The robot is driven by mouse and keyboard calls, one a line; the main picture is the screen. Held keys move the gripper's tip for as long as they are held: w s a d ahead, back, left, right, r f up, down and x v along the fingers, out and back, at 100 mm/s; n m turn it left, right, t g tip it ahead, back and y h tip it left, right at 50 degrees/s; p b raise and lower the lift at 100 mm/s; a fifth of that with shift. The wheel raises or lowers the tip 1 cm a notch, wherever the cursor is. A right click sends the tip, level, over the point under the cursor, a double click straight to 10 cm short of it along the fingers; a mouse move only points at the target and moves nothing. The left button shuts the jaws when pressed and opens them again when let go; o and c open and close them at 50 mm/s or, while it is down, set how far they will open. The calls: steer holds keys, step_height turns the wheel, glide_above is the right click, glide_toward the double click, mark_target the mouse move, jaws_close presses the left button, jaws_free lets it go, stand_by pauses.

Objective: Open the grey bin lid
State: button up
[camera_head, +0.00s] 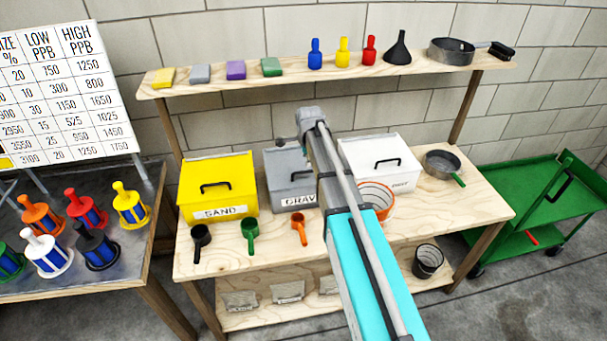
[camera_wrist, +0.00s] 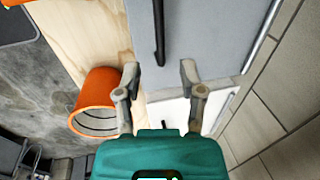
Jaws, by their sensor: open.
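The grey bin (camera_head: 285,170) stands on the workbench between a yellow bin and a white bin, its lid shut and its label partly hidden by my arm. In the wrist view the grey lid (camera_wrist: 212,35) fills the upper middle, with its black bar handle (camera_wrist: 158,32) pointing down from the top edge. My gripper (camera_wrist: 161,73) is open and empty. My arm hides the gripper in the head view.
The yellow sand bin (camera_head: 217,180) is left of the grey bin, the white bin (camera_head: 380,150) right. An orange bucket (camera_wrist: 97,98) stands close to my gripper. A shelf (camera_head: 330,77) with bottles and sponges spans above.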

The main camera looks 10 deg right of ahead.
mark_target(305, 172)
steer(key=shift+w+f+b, duration=0.2)
steer(key=shift+f+b, duration=0.75)
steer(key=shift+f, duration=0.1)
steer(key=shift+w+f+b, duration=0.2)
steer(key=shift+f+b, duration=0.7)
steer(key=shift+f, duration=0.1)
steer(key=shift+w+f+b, duration=0.2)
steer(key=shift+f+b, duration=0.75)
steer(key=shift+f, duration=0.1)
steer(key=shift+c, duration=0.3)
jaws_close()
steer(key=shift+a, duration=0.25)
steer(key=shift+d+r, duration=0.15)
steer(key=shift+r, duration=0.05)
